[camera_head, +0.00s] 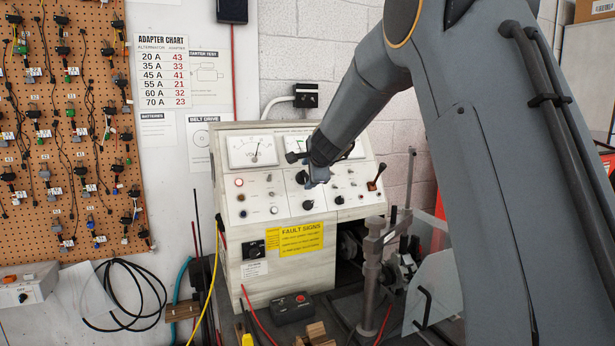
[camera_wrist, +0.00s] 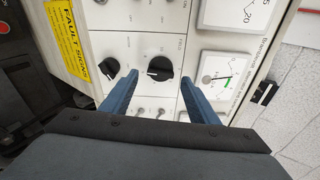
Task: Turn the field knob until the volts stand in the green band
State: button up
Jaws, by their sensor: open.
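The black field knob (camera_wrist: 160,68) is on the pale test-bench panel, between my gripper's two blue fingers in the wrist view. My gripper (camera_wrist: 160,74) is open, with a gap beside the knob on each side; I cannot tell how deep the fingertips reach. In the head view my gripper (camera_head: 315,180) is in front of the middle of the panel.
A second black knob (camera_wrist: 109,68) sits close by, beside the yellow fault signs label (camera_head: 301,238). Another meter (camera_wrist: 214,76) has a green mark. A lever (camera_head: 376,177) stands at the panel's right, with a metal clamp stand (camera_head: 372,265) in front.

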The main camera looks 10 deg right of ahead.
jog(key=v, duration=0.6)
jog(key=s+f+n+g+b, duration=0.2)
jog(key=s+f+n+g, duration=0.3)
jog(key=s+f+n, duration=0.4)
jog(key=s+f+n+g+b, duration=0.3)
jog(key=s+f+n+g, duration=0.2)
jog(key=s+f, duration=1.9)
jog(key=s+n, duration=0.3)
jog(key=s, duration=0.5)
jog(key=shift+a+n+g+b, duration=0.25)
jog(key=shift+n+g+b, duration=0.05)
jog(key=shift+n+b, duration=0.1)
jog(key=shift+w+f, duration=0.1)
jog(key=shift+f, duration=0.05)
dwell(2.6)
